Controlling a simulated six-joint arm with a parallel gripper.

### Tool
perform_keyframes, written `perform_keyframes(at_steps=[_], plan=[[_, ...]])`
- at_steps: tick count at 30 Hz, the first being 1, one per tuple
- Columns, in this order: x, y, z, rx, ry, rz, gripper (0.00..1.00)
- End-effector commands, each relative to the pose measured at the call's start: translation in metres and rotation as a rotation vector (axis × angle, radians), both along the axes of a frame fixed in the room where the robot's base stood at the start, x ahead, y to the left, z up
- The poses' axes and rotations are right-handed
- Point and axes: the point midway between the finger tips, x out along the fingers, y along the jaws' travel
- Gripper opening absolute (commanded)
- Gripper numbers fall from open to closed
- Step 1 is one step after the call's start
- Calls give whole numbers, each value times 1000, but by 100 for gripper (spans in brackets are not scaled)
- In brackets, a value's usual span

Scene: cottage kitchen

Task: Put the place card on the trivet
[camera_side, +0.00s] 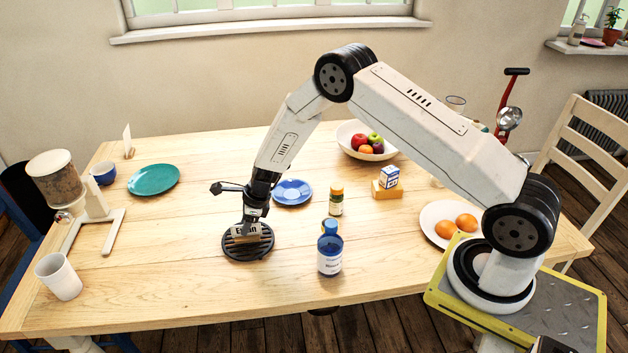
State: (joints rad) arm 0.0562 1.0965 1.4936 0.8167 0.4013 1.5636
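The trivet (262,250) is a round, black, slatted disc lying on the table at the centre left.
A blue bottle (329,258) and an amber jar (336,207) stand to the right. A blue saucer (308,192) lies behind, and a green plate (154,179) lies at the left. A white cup (59,279) stands at the front left. The table's front middle is clear.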

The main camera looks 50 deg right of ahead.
Motion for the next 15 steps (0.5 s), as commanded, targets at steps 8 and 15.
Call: perform_keyframes(at_steps=[8, 15], plan=[[-7, -8, 25, 1, -2, -2, 38], [-15, -16, 53, 0, -2, -2, 38]])
